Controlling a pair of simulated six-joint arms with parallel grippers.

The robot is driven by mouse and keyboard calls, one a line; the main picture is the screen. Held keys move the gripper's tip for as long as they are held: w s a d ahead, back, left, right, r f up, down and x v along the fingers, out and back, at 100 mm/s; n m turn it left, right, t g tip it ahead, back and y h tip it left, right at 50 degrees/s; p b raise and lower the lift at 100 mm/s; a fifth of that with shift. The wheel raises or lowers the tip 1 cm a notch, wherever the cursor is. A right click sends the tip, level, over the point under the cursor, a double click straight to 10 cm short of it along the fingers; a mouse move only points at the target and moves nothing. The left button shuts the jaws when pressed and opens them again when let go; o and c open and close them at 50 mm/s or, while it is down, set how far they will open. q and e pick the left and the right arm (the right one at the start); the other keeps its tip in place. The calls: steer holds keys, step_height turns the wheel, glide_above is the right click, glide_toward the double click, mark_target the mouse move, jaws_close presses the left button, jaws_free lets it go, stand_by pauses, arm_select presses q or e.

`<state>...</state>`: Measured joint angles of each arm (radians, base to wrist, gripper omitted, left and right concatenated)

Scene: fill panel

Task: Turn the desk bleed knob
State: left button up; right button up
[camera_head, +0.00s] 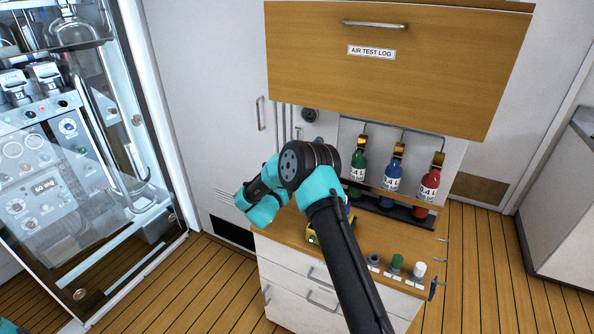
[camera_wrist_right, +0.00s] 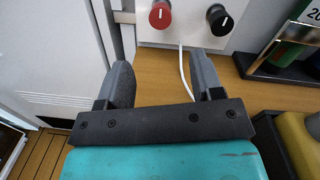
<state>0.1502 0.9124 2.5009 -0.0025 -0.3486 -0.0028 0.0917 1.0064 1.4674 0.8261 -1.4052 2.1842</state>
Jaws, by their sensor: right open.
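In the right wrist view, a red knob (camera_wrist_right: 160,15) and a black knob (camera_wrist_right: 219,19) sit side by side on a white panel above the wooden desk. I cannot read a label telling which is the bleed knob. My right gripper (camera_wrist_right: 160,75) is open and empty, its two fingers apart and pointing toward the panel, below the knobs and not gripping either. In the head view my right arm reaches over the desk (camera_head: 375,240) and hides these knobs; its fingers cannot be made out there.
Green (camera_head: 358,165), blue (camera_head: 393,175) and red (camera_head: 428,188) bottles stand in a rack at the desk's back. A wooden cabinet (camera_head: 400,75) overhangs it. A yellow object (camera_head: 312,238) lies beside my arm. Small capped items (camera_head: 397,262) line the front right. A white cable (camera_wrist_right: 184,75) hangs below the panel.

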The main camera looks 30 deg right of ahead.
steer(key=x, duration=1.1)
steer(key=shift+w+d, duration=0.2)
steer(key=shift+d, duration=0.05)
steer(key=c, duration=0.9)
steer(key=shift+n, duration=0.3)
